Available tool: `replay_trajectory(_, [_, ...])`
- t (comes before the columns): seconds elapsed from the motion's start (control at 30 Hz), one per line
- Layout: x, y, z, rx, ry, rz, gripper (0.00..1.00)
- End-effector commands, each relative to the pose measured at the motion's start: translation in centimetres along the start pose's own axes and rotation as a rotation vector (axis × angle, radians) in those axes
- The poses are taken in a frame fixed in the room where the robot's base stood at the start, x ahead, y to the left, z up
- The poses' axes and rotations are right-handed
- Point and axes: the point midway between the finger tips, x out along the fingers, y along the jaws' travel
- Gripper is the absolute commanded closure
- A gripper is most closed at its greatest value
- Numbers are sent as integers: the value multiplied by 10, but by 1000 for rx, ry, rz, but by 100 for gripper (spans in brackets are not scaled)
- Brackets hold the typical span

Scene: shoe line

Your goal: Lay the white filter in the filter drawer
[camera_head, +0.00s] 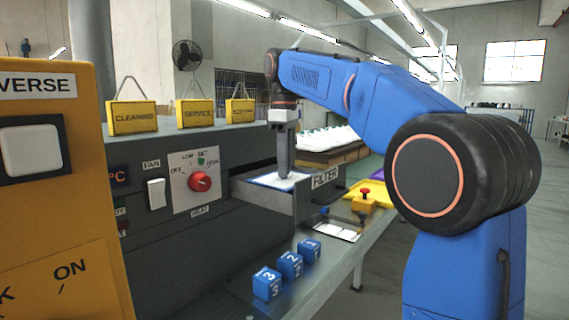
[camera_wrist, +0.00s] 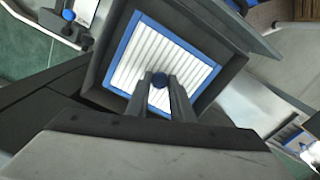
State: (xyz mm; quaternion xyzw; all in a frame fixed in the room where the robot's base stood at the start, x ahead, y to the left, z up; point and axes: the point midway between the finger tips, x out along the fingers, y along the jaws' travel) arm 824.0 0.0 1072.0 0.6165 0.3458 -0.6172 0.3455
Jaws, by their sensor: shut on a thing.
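My gripper (camera_wrist: 163,84) is shut on the filter's knob. In the head view my gripper (camera_head: 285,174) points straight down into the drawer (camera_head: 268,198), which is pulled out of the dark machine and labelled FILTER. The filter (camera_head: 272,181) is partly hidden there by the drawer's walls and my gripper.
The dark machine (camera_head: 226,240) carries a red knob (camera_head: 200,181), a white switch (camera_head: 156,193) and yellow tags on top. Blue numbered cubes (camera_head: 290,263) stand on the bench in front. A yellow box with a red button (camera_head: 366,199) is right of the drawer.

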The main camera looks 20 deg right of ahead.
Motion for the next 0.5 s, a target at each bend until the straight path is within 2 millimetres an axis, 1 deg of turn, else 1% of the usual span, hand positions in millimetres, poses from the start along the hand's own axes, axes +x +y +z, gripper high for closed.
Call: replay_trajectory(0.5, [8,0,0,0,1,1,100])
